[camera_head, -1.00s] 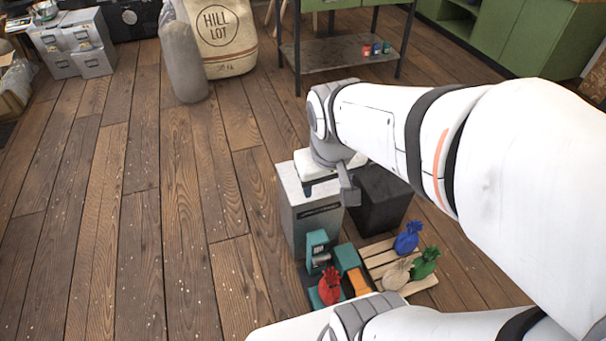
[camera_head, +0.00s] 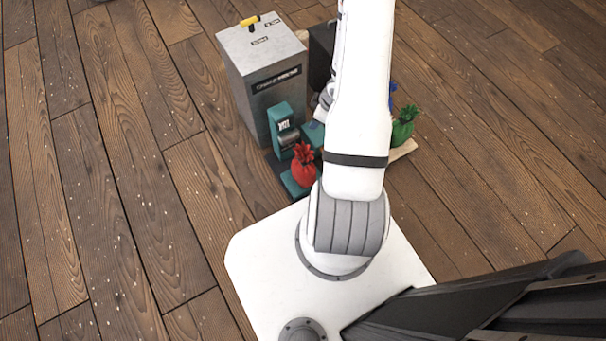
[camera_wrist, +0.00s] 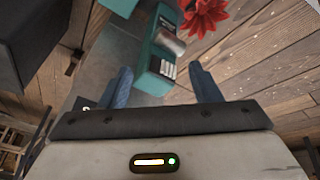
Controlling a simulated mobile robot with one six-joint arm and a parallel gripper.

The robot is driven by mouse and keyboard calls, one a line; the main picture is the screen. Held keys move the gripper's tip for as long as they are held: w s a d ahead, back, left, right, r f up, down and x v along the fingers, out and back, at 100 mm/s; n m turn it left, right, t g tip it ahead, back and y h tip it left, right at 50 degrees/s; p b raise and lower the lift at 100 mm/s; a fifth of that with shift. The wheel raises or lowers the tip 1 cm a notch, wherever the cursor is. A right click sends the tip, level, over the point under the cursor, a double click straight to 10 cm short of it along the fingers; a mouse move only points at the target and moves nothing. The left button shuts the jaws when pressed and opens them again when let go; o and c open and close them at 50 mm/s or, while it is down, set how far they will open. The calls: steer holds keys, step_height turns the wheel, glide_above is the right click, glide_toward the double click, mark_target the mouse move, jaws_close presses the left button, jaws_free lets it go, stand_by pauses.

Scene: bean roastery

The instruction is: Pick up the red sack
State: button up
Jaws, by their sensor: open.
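The red sack (camera_head: 303,172), with a ruffled tied top, sits on the teal machine's low plate (camera_head: 292,187) in the head view, left of my arm. In the wrist view only part of the red sack (camera_wrist: 205,16) shows, at the top edge, ahead and to the right of the fingers. My gripper (camera_wrist: 163,84) is open, its two blue fingers apart with nothing held between them. The upright teal unit (camera_wrist: 158,54) shows ahead of the gap between them.
A grey metal box (camera_head: 264,66) with a yellow handle (camera_head: 250,21) stands behind the teal machine. A dark box (camera_head: 321,50) is beside it. A green sack (camera_head: 403,130) stands right of my arm on a wooden pallet (camera_head: 402,151), with a blue sack mostly hidden. Floor at left is clear.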

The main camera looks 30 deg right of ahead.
mark_target(305, 153)
steer(key=s+a+f+y+b, duration=0.1)
steer(key=f, duration=0.3)
steer(key=s+a+f+y+b, duration=0.1)
steer(key=f, duration=0.3)
steer(key=s+a+f+y+b, duration=0.1)
steer(key=s+f, duration=0.1)
steer(key=f, duration=0.2)
steer(key=shift+s+a+f+n, duration=0.1)
steer(key=shift+a+f+n, duration=0.1)
steer(key=shift+a+n, duration=0.2)
steer(key=shift+w+a+f+t+b, duration=0.15)
steer(key=shift+a+f+b, duration=0.15)
steer(key=shift+f, duration=0.3)
steer(key=shift+w+a+f+t+b, duration=0.15)
steer(key=shift+a+f+b, duration=0.1)
steer(key=shift+f, duration=0.3)
steer(key=b+x, duration=0.2)
steer(key=x, duration=0.3)
steer(key=shift+w+f+b, duration=0.2)
steer(key=shift+w+b, duration=0.05)
steer(key=shift+b, duration=0.1)
steer(key=shift+c, duration=0.4)
jaws_close()
steer(key=shift+r, duration=0.1)
